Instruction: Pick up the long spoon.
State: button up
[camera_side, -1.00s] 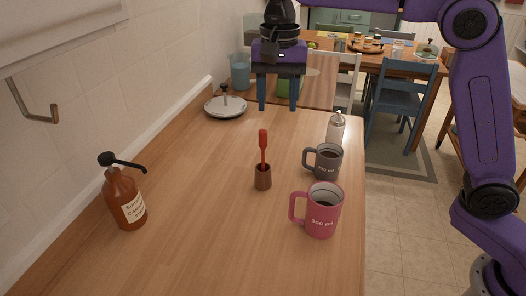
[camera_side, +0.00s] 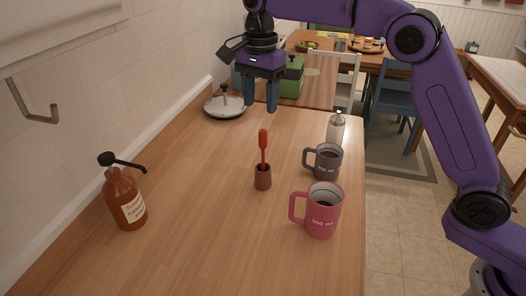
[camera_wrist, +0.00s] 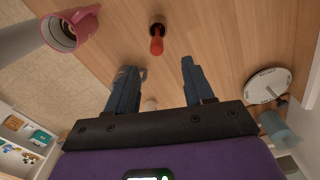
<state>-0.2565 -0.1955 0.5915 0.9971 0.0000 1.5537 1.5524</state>
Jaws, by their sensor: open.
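My gripper (camera_side: 259,110) has blue fingers and is open and empty. In the side view it hangs above the far part of the counter, beyond the spoon and apart from it. In the wrist view, the gap between the fingers (camera_wrist: 160,68) lies roughly in line with the spoon.
A pink mug (camera_side: 318,212), a grey mug (camera_side: 324,162) and a pale bottle (camera_side: 336,128) stand along the right edge. A brown pump bottle (camera_side: 124,198) stands at the left. A white lid (camera_side: 226,108) lies at the far left. The counter around the cup is clear.

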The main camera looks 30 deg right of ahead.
aim_at(263, 146)
notch_tip(263, 146, down, 7)
jog(key=shift+f, duration=0.2)
jog(key=shift+s+d+f, duration=0.1)
jog(key=shift+s+f, duration=0.05)
jog(key=shift+f, duration=1.25)
jog(key=shift+s+d+f, duration=0.1)
jog(key=shift+f, duration=1.25)
grip_shut()
